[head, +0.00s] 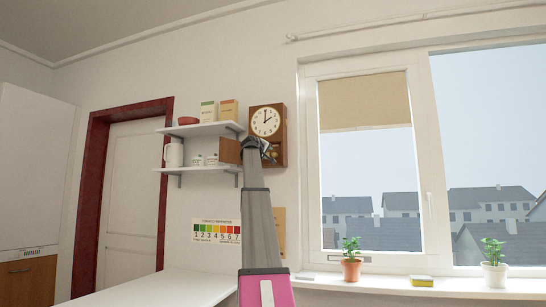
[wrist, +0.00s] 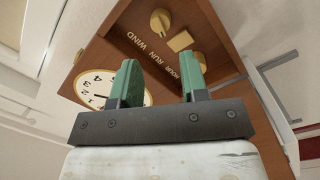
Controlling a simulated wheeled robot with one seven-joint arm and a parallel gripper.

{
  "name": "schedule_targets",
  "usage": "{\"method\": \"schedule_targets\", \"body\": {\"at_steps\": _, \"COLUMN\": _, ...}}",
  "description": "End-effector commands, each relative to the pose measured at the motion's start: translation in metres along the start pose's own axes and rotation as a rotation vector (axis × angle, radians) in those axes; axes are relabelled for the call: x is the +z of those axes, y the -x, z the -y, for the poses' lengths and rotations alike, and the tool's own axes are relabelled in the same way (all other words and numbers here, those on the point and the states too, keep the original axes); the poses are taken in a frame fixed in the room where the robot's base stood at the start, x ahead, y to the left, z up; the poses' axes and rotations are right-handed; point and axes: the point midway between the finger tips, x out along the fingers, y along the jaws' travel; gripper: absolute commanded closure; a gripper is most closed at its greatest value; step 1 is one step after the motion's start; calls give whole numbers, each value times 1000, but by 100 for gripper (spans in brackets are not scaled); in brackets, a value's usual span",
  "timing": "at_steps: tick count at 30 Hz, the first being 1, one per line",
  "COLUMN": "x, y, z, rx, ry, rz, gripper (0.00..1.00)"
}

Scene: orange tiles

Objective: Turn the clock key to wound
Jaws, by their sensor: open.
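The brown wooden clock (head: 280,112) hangs on the wall, its white dial (head: 265,121) above a lower section. My gripper (head: 263,146) is raised in front of that lower section and partly hides it. In the wrist view the clock (wrist: 110,45) appears tilted and upside down, with the lettering HOUR, RUN and WIND on its panel. Several brass parts show there: a round knob (wrist: 160,22), a small block (wrist: 180,40) and a piece near the right finger. I cannot tell which is the key. My gripper (wrist: 160,75) is open, with nothing visible between its green fingers.
A small brown door (head: 229,151) stands open at the clock's left. White shelves (head: 205,129) with boxes and jars are just left of it. The window (head: 370,160) is to the right, with potted plants on its sill. A white counter (head: 150,288) lies below.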

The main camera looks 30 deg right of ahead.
Motion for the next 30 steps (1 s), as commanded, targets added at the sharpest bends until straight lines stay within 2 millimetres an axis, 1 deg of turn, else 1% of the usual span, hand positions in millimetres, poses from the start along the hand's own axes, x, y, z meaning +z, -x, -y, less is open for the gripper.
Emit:
{"method": "schedule_targets", "body": {"at_steps": 1, "x": -1, "y": -10, "z": 0, "rx": -1, "ry": 0, "rz": 1, "gripper": 59}}
{"method": "schedule_targets", "body": {"at_steps": 9, "x": -2, "y": -57, "z": 0, "rx": 0, "ry": 0, "rz": 1, "gripper": 59}}
{"method": "schedule_targets", "body": {"at_steps": 12, "x": -1, "y": -73, "z": 0, "rx": -1, "ry": 0, "rz": 1, "gripper": 59}}
{"method": "schedule_targets", "body": {"at_steps": 15, "x": -1, "y": -85, "z": 0, "rx": -1, "ry": -1, "rz": 1, "gripper": 59}}
{"method": "schedule_targets", "body": {"at_steps": 19, "x": 0, "y": -91, "z": 1, "rx": -1, "ry": -1, "rz": 0, "gripper": 59}}
{"method": "schedule_targets", "body": {"at_steps": 26, "x": 0, "y": -90, "z": 1, "rx": -1, "ry": -1, "rz": 0, "gripper": 59}}
{"method": "schedule_targets", "body": {"at_steps": 27, "x": 0, "y": -90, "z": 1, "rx": -1, "ry": -1, "rz": 0, "gripper": 72}}
{"method": "schedule_targets", "body": {"at_steps": 29, "x": 0, "y": -90, "z": 1, "rx": -1, "ry": -1, "rz": 0, "gripper": 92}}
{"method": "schedule_targets", "body": {"at_steps": 30, "x": 0, "y": -90, "z": 1, "rx": -1, "ry": -1, "rz": 0, "gripper": 94}}
